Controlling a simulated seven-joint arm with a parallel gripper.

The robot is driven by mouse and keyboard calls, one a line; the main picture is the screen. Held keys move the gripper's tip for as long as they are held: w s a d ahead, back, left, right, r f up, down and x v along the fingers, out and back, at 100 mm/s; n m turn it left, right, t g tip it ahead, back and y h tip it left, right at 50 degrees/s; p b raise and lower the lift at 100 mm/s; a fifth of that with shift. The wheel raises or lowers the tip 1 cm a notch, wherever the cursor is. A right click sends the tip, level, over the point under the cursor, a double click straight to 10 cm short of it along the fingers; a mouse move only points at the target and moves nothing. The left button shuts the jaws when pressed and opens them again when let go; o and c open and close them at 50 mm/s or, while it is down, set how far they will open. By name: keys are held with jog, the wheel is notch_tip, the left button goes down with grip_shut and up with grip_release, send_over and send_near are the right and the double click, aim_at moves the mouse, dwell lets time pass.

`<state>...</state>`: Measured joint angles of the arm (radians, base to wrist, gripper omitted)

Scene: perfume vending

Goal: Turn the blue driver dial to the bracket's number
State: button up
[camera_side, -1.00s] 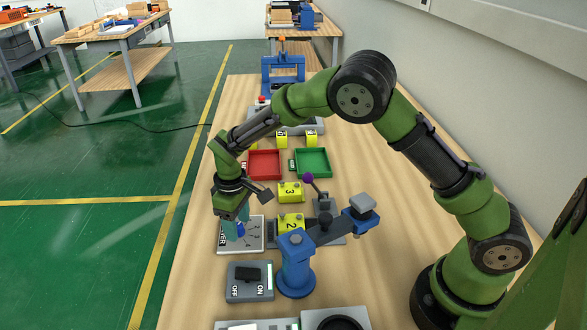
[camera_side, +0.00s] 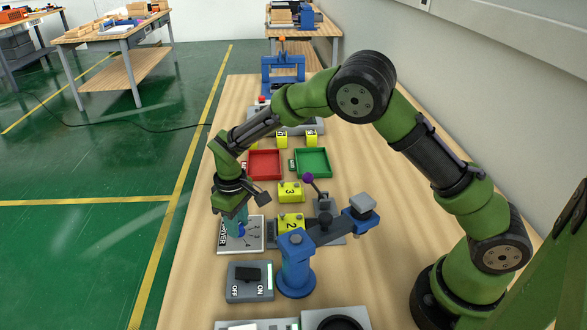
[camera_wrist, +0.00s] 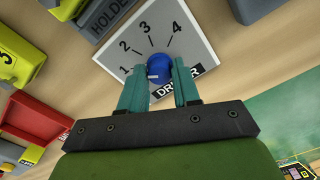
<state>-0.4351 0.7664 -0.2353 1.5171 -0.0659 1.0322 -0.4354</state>
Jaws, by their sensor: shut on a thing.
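The blue driver dial (camera_wrist: 158,68) sits on a light grey plate (camera_wrist: 196,52) marked 1 to 4 and labelled DRIVER. My gripper (camera_wrist: 160,75) is shut on the dial, with one teal finger on each side of it. A small pale mark shows on the dial's lower left, but I cannot tell for sure which number it points to. In the side view the plate (camera_side: 254,243) lies under my gripper (camera_side: 238,227), which partly hides the dial. A yellow bracket numbered 2 (camera_side: 291,222) sits just right of the plate, behind the blue post.
A yellow block numbered 3 (camera_side: 290,191) stands farther back. A red tray (camera_side: 264,164) and a green tray (camera_side: 313,162) lie beyond it. A blue post (camera_side: 296,267) with a dark arm and an OFF/ON switch box (camera_side: 249,281) stand in front.

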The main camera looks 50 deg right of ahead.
jog(key=m, duration=0.6)
jog(key=shift+m, duration=0.3)
dwell(0.5)
jog(key=o, duration=1.1)
jog(key=shift+c, duration=0.2)
jog(key=shift+r, duration=0.1)
notch_tip(320, 180, up, 17)
